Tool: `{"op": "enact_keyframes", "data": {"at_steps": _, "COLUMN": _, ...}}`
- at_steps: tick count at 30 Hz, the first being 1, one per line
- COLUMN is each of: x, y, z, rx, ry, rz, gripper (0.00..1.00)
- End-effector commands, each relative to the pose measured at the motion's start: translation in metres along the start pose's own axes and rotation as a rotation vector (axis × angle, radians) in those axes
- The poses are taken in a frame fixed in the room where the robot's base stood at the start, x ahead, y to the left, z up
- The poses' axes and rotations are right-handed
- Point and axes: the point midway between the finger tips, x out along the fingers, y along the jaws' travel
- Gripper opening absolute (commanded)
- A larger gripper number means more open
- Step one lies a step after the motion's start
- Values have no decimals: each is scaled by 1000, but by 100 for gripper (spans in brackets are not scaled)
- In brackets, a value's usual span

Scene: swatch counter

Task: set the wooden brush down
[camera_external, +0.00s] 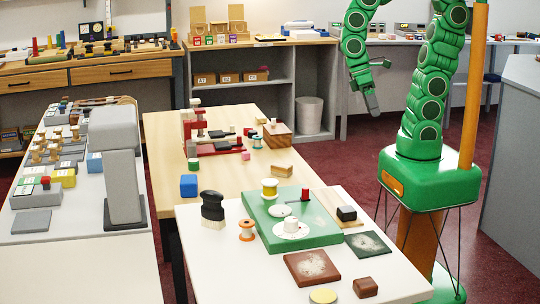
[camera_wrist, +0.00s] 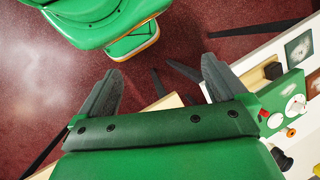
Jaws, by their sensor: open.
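My gripper (camera_external: 371,98) hangs high at the right of the tables in the external view, beside my own column. In the wrist view its two grey fingers (camera_wrist: 158,88) are spread wide with nothing between them. A brush-like thing (camera_external: 212,209) with a black top and a pale lower part stands upright on the white table (camera_external: 203,268), left of the green board. I cannot tell whether it is wooden. It is well apart from my gripper.
Brown and dark tiles (camera_external: 312,267) lie in front. The wooden table (camera_external: 160,136) behind holds a red press-like device (camera_external: 215,148). Open floor lies below my gripper.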

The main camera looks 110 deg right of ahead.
Motion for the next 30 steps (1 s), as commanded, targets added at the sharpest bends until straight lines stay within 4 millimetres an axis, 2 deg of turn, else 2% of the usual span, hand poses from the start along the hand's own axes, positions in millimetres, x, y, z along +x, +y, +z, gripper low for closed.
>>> {"op": "enact_keyframes", "data": {"at_steps": 6, "x": -15, "y": 14, "z": 26, "rx": -170, "ry": 82, "rz": 160, "gripper": 99}}
{"op": "enact_keyframes", "data": {"at_steps": 12, "x": -28, "y": 26, "z": 39, "rx": -262, "ry": 141, "rz": 256, "gripper": 99}}
{"op": "enact_keyframes", "data": {"at_steps": 30, "x": -31, "y": 30, "z": 42, "rx": -288, "ry": 154, "rz": 284, "gripper": 99}}
